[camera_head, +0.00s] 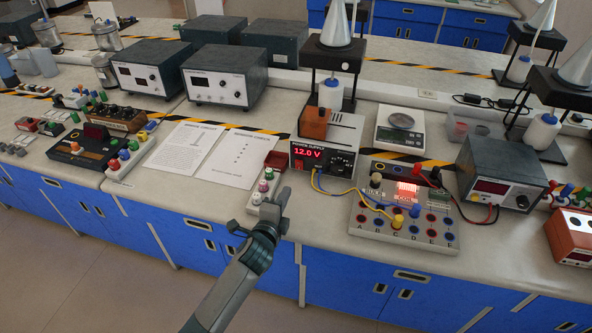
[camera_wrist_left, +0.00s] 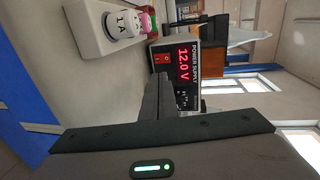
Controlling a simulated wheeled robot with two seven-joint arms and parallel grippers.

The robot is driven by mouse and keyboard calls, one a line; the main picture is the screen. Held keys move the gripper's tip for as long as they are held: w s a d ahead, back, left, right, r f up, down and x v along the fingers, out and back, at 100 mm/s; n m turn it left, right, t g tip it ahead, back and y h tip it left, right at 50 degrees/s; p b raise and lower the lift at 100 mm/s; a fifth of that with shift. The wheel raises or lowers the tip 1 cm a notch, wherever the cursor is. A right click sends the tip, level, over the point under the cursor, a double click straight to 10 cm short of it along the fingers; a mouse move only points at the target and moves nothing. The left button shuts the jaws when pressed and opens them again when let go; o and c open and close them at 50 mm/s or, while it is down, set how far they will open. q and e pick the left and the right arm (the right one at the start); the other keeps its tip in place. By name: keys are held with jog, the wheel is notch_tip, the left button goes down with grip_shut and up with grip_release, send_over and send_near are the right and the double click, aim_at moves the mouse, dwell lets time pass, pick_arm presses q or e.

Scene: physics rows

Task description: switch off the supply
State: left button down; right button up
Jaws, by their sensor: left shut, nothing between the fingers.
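The power supply (camera_head: 325,140) stands at the middle of the bench, its red display lit at 12.0 V. In the left wrist view the power supply (camera_wrist_left: 186,64) appears turned sideways, with a lit red switch (camera_wrist_left: 164,58) beside the display. My left gripper (camera_head: 280,196) is shut and empty, in front of and to the left of the supply, near the bench's front edge. In the left wrist view its fingers (camera_wrist_left: 158,82) point toward the supply's front and hide part of it. I cannot tell any contact. My right gripper is not in view.
A terminal board (camera_head: 404,212) with yellow and blue wires to the supply sits to its right. A small block with coloured posts (camera_head: 265,186) is close by my left gripper. Printed sheets (camera_head: 240,157) lie to the left. A scale (camera_head: 400,128) stands behind.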

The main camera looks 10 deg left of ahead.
pick_arm(q)
jog(key=p, duration=0.2)
send_near(299, 163)
jog(key=w, duration=0.1)
jog(key=w+f, duration=0.1)
jog(key=w, duration=0.2)
jog(key=shift+w+d+f, duration=0.15)
jog(key=shift+f, duration=0.25)
jog(key=shift+w, duration=0.85)
jog(key=shift+w+r, duration=0.25)
jog(key=shift+w, duration=0.1)
